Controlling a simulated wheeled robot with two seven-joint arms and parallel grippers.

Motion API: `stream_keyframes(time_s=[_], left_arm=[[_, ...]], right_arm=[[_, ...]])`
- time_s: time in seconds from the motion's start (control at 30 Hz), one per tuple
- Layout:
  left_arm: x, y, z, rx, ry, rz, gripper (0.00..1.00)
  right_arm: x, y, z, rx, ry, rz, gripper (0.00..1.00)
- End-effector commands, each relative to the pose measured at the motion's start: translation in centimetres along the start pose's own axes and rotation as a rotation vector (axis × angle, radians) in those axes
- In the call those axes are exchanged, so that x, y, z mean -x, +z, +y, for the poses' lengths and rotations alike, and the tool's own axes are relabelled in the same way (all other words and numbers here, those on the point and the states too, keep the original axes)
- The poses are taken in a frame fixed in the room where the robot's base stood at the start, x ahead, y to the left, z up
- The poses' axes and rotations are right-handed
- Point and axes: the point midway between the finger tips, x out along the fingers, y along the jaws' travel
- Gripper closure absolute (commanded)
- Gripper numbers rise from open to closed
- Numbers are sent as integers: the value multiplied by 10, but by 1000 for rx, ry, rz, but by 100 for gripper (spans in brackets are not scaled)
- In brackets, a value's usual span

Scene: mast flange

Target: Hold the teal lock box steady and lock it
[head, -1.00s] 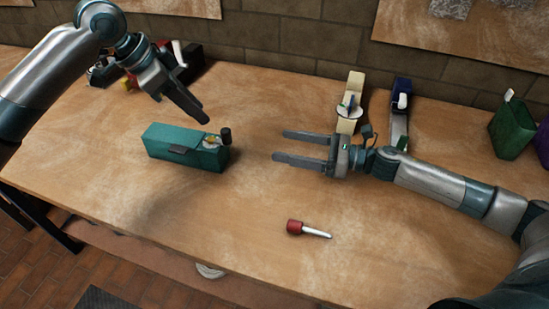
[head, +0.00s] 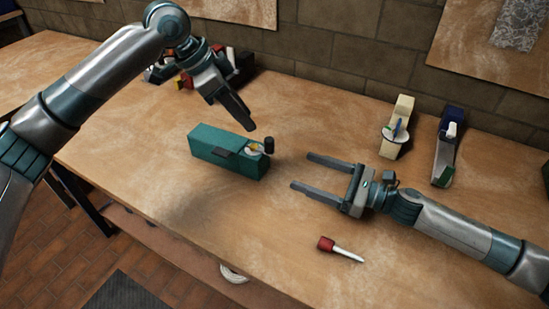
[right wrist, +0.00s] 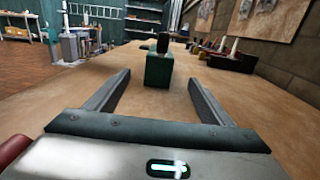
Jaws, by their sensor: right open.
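The teal lock box (head: 210,150) stands on the wooden table in the head view. A dark latch plate is on its front, and a light disc with a black knob (head: 269,145) is at its right end. The box also shows ahead, between the fingers, in the right wrist view (right wrist: 158,73). My left gripper (head: 246,118) hangs above and behind the box, apart from it; its finger spacing is unclear. My right gripper (head: 300,172) is open and empty, to the right of the box, fingers pointing at its right end. A red-handled tool with a pale shaft (head: 326,244) lies in front of my right gripper.
A cream holder (head: 396,128) and a dark blue holder (head: 446,146) stand at the back right near the brick wall. Dark containers (head: 240,62) stand behind my left gripper. The table left of the box is clear.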

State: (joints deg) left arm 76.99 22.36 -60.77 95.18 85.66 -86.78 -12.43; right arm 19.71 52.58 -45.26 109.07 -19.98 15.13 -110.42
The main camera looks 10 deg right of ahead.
Motion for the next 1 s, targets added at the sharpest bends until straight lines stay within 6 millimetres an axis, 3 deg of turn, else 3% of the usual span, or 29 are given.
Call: stream_keyframes(time_s=[0.27, 1.0], left_arm=[[0, 0, 0, 0, 0, 0, 69], [0, 0, 0, 0, 0, 0, 69]], right_arm=[[-29, 2, 0, 0, 1, -2, 25], [-147, 1, 0, 0, 1, -1, 25]])
